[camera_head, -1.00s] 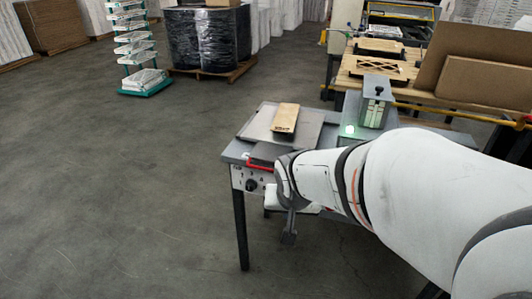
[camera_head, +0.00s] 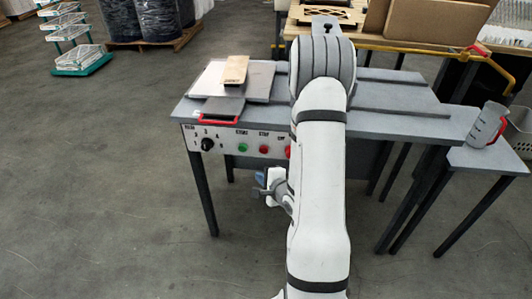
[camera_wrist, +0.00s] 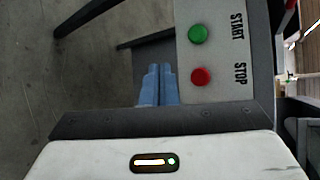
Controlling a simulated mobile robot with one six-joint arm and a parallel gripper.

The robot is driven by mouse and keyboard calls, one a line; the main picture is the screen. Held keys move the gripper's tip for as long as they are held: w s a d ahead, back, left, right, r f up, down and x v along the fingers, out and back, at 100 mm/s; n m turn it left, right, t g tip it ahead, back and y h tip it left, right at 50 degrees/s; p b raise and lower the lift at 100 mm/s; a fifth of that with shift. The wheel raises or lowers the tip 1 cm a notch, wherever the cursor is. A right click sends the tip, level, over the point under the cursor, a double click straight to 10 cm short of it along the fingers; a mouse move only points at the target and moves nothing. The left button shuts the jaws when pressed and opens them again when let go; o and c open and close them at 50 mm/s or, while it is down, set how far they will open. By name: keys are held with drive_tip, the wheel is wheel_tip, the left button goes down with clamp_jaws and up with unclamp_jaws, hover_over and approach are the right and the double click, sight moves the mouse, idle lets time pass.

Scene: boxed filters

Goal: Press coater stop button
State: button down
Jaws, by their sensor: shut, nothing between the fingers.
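The coater table's front control panel (camera_head: 222,144) carries a green START button (camera_head: 242,148), a red STOP button (camera_head: 264,149) and another red button (camera_head: 289,151) to the right, partly against my arm. In the wrist view the green START button (camera_wrist: 198,34) and red STOP button (camera_wrist: 201,77) lie on the panel, right of my gripper (camera_wrist: 158,68). The fingers are together and empty, seen beside the STOP button; the gap to it is hard to judge. In the head view my gripper (camera_head: 258,185) is below the panel, in front of the table.
A black rotary knob (camera_head: 207,144) sits at the panel's left. A plate with a red handle (camera_head: 218,120) and a wooden block (camera_head: 236,69) lie on the tabletop. A jug (camera_head: 487,124) stands on a side table at right.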

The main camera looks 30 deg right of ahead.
idle(0.3)
drive_tip(key=p, duration=0.2)
approach(261, 153)
drive_tip(key=shift+w+a+f, duration=0.85)
drive_tip(key=shift+w+f, duration=0.5)
drive_tip(key=shift+w, duration=0.75)
drive_tip(key=shift+w+d, duration=0.2)
drive_tip(key=shift+w, duration=0.25)
drive_tip(key=shift+w+d, duration=0.3)
drive_tip(key=shift+w, duration=0.1)
idle(1.2)
drive_tip(key=shift+s, duration=0.1)
drive_tip(key=shift+s+a, duration=0.5)
drive_tip(key=shift+s, duration=0.15)
drive_tip(key=shift+s, duration=0.1)
